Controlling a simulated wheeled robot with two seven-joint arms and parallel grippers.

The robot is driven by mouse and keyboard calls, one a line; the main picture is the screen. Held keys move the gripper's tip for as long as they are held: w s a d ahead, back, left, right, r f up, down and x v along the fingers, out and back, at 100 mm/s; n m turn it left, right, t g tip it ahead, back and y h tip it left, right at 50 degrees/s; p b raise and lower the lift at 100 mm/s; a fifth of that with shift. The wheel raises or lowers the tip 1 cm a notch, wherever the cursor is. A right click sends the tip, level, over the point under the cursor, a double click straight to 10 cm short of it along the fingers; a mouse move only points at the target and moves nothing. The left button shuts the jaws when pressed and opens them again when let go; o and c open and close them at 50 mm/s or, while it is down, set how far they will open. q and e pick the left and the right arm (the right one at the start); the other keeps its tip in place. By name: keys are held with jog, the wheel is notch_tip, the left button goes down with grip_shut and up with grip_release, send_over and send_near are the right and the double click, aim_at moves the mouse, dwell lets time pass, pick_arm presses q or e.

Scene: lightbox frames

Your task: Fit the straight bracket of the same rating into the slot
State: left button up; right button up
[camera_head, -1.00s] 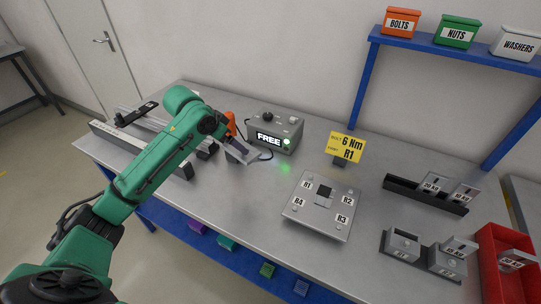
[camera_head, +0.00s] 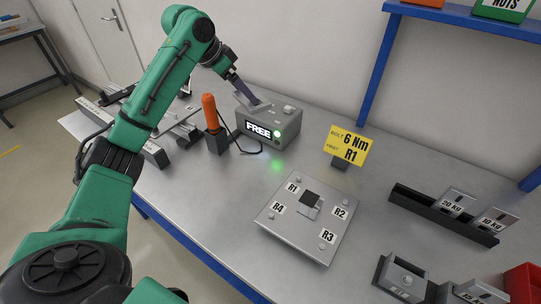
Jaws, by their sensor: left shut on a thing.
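My left gripper (camera_head: 233,80) is shut on a grey, plate-like part (camera_head: 252,102), held over the back left of the grey control box. Its label and exact shape cannot be made out. A square metal plate (camera_head: 282,226) marked R1 to R4 lies mid-table with a bolt near each label. A dark square opening (camera_head: 309,198) shows at its middle. Straight brackets labelled 20 kg (camera_head: 456,204) and 10 kg (camera_head: 494,220) stand in a black rack (camera_head: 440,217) at the right. My right gripper is not in view.
The control box (camera_head: 270,124) shows FREE with a green light. An orange-handled tool (camera_head: 210,111) stands left of it. A yellow sign (camera_head: 347,146) reads 6 Nm, R1. Grey holders (camera_head: 405,278) and a red bin (camera_head: 523,284) are at the lower right. Table around the plate is clear.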

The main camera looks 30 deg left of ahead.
aim_at(255, 151)
pick_arm(q)
notch_tip(255, 151, down, 21)
jog(key=shift+d+r+p, duration=0.1)
jog(key=shift+r+p, duration=0.05)
jog(key=shift+p, duration=0.35)
jog(key=o, duration=1.4)
